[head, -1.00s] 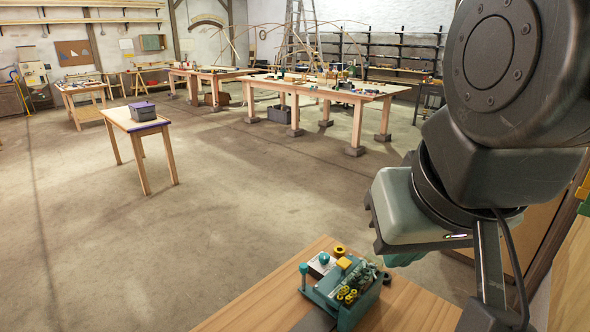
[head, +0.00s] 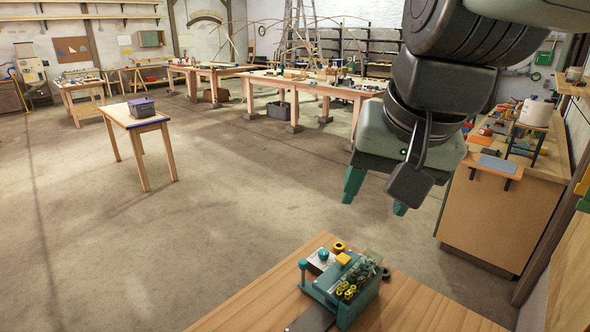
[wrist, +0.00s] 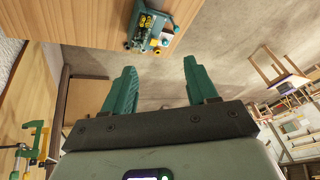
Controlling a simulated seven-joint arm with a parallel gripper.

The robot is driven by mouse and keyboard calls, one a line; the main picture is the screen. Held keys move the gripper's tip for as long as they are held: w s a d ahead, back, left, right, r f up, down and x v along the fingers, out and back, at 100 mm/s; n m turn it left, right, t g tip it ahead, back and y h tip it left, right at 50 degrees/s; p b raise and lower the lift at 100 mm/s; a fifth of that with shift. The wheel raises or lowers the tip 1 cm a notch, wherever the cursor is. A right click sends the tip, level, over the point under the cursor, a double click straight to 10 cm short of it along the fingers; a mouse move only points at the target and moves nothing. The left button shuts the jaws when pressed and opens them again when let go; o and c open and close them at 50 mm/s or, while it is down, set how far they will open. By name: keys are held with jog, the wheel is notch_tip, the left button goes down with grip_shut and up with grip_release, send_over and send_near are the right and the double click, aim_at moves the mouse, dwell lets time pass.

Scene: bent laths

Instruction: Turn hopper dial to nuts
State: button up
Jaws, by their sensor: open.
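A teal hopper device (head: 366,292) with a clear-sided bin of yellow and dark small parts stands on the wooden worktop at the bottom. It also shows at the top of the wrist view (wrist: 150,30). A small dark round knob (head: 386,273) sits on its right side; I cannot tell whether this is the dial, and no marking is readable. My gripper (head: 376,197) hangs in the air above and beyond the device, with its two teal fingers apart and empty. In the wrist view my gripper (wrist: 160,68) points toward the worktop edge, clear of the device.
The wooden worktop (head: 420,310) is mostly bare around the device. A side bench (head: 500,215) with tools stands at the right. A small table (head: 137,118) with a grey box (head: 141,108) and longer benches stand farther back. Open floor lies between.

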jog(key=w+f+m+g, duration=0.2)
jog(key=w+m, duration=0.2)
jog(key=w, duration=0.8)
jog(key=m+g+h, duration=0.1)
jog(key=m+g, duration=0.1)
jog(key=m, duration=0.9)
send_over(323, 252)
notch_tip(323, 252, down, 28)
notch_tip(323, 252, down, 11)
jog(key=shift+f, duration=0.1)
jog(key=c, duration=1)
jog(key=shift+n, duration=0.3)
jog(key=shift+c, duration=0.2)
